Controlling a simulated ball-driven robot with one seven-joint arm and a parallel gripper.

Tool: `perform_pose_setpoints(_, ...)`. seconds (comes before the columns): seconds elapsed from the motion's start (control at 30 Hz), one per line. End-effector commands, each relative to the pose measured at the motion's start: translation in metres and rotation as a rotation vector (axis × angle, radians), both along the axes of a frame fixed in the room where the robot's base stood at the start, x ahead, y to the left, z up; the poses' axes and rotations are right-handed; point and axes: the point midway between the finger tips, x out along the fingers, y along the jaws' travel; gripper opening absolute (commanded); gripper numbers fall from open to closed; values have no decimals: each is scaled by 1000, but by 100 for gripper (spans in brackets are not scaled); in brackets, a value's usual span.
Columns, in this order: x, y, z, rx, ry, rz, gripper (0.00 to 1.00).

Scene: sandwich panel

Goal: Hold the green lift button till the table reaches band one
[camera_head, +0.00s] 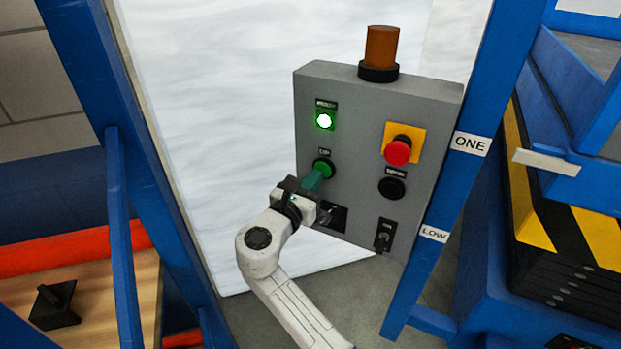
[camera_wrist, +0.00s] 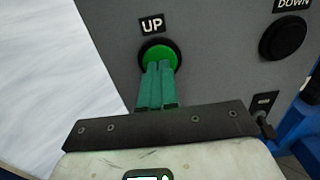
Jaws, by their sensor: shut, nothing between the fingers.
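The green button (camera_head: 323,166) is on the grey control panel (camera_head: 440,110), under a label that reads UP in the wrist view. It also shows in the wrist view (camera_wrist: 163,54). My gripper (camera_head: 322,172) is shut and empty, with its green fingertips (camera_wrist: 158,66) at the lower part of the button, apparently touching it. How far the button is pressed I cannot tell. A blue post carries a ONE label (camera_head: 470,143) and a LOW label (camera_head: 433,233). A pale pointer (camera_head: 546,162) stands on the blue frame at the right, nearer the height of ONE than LOW.
A lit green lamp (camera_head: 324,121), a red stop button (camera_head: 397,151) on yellow, a black DOWN button (camera_head: 391,187) and a switch (camera_head: 384,235) are on the panel. An amber beacon (camera_head: 381,47) tops it. Yellow-black striped bellows (camera_head: 565,225) stand right.

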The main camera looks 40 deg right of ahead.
Motion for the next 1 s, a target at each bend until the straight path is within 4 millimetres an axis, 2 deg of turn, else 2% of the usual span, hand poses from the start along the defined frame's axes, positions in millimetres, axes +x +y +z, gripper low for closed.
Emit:
perform_pose_setpoints(0.07,1,5,1,-2,3,7,0)
perform_pose_setpoints(0.3,-16,51,-5,-3,4,14,0)
perform_pose_setpoints(0.53,-29,86,-5,-3,4,14,0)
perform_pose_setpoints(0.7,-34,98,-4,-3,4,13,0)
perform_pose_setpoints(1.0,-35,100,-4,-3,5,13,0)
